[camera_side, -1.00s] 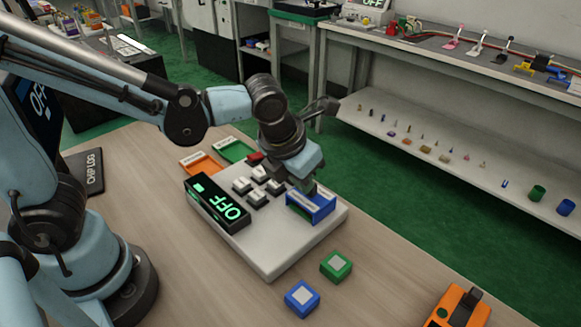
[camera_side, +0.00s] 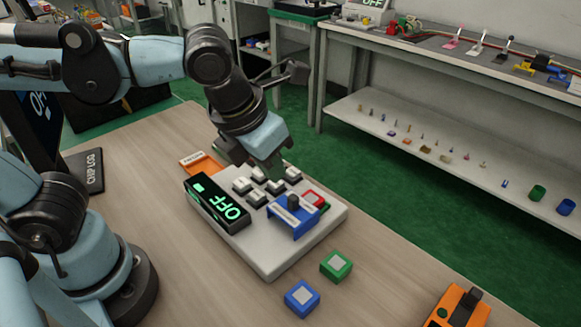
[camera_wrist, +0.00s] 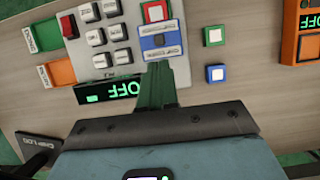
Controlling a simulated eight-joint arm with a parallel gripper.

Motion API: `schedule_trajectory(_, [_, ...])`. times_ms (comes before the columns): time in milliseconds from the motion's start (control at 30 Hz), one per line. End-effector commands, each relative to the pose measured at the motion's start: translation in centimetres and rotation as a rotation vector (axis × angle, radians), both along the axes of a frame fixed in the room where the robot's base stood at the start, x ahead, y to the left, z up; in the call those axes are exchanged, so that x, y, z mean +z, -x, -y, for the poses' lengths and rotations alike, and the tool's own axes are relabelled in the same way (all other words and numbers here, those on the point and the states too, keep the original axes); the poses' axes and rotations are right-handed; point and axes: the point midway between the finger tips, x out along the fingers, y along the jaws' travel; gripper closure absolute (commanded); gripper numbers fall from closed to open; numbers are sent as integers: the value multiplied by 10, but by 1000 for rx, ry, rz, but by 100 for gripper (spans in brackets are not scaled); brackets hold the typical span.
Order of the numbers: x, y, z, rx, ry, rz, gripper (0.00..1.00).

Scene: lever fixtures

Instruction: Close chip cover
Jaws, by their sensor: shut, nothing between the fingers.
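The blue chip cover (camera_side: 284,221) is on the right part of the grey console (camera_side: 273,262). It has a pale label and a dark knob on top. In the wrist view the cover (camera_wrist: 162,52) is just ahead of my fingers. It looks roughly flat, but I cannot tell whether it is fully down. A red square piece (camera_side: 313,198) sits beside it on the far side. My gripper (camera_side: 272,175) is shut and empty above the console's keys, apart from the cover. My fingertips also show in the wrist view (camera_wrist: 160,68).
A green chip (camera_side: 336,265) and a blue chip (camera_side: 302,298) lie on the table in front. An orange tray (camera_side: 203,165) is behind, and an orange device (camera_side: 460,307) is at front right.

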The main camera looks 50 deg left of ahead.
Motion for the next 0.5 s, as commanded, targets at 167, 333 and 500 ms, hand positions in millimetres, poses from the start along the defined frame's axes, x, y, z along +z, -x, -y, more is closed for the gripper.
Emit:
schedule_trajectory(167, [15, 6, 0, -2, -1, 0, 100])
schedule_trajectory(333, [21, 7, 0, 25, 8, -6, 82])
schedule_trajectory(500, [26, -2, 0, 269, 82, -64, 56])
